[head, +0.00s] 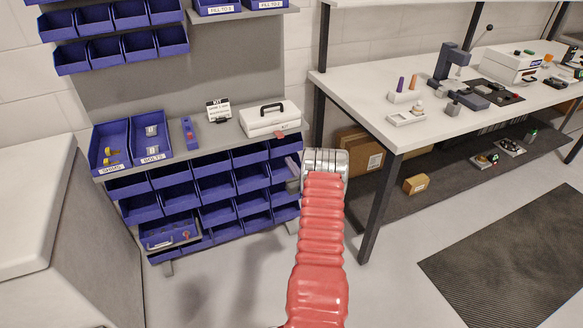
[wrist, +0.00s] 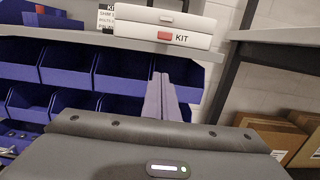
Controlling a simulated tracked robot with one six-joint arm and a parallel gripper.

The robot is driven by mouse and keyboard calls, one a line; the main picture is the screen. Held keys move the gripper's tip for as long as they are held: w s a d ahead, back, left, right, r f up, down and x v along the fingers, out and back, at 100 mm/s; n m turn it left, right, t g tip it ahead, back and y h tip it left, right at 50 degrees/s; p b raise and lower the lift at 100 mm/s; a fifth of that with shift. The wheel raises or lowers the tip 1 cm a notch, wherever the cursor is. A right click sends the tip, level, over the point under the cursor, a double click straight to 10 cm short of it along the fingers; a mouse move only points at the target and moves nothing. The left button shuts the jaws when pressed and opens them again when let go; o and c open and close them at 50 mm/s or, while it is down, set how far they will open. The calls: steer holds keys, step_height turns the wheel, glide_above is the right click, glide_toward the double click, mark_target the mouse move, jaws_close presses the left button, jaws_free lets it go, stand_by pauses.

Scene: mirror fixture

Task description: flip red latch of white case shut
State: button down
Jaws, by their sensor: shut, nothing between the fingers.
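The white case (head: 270,119) with a black handle stands on the grey shelf, its lid down. Its red latch (head: 281,134) is on the front, beside the KIT label. In the wrist view the case (wrist: 135,29) is at the top, and the red latch (wrist: 164,36) sits below a small pale catch on the lid edge, apart from it. My gripper (head: 293,175) is below and in front of the shelf edge, near the right-hand bins. In the wrist view its fingers (wrist: 160,85) are together and empty, pointing up below the latch, not touching it.
Blue bins (head: 215,187) fill the rack under the shelf. A KIT sign (head: 218,110) and open blue bins (head: 150,136) stand left of the case. The white workbench (head: 400,70) and its dark leg (head: 380,208) are to the right.

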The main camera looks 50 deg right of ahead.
mark_target(279, 134)
steer(key=w+d+r, duration=0.3)
steer(key=w+r, duration=0.1)
steer(key=w, duration=0.2)
steer(key=shift+d+r, duration=0.2)
stand_by(0.4)
steer(key=shift+s+d+r, duration=0.1)
steer(key=shift+s+r, duration=0.05)
steer(key=shift+r, duration=0.05)
stand_by(0.4)
steer(key=shift+g+y, duration=0.4)
steer(key=shift+g, duration=0.2)
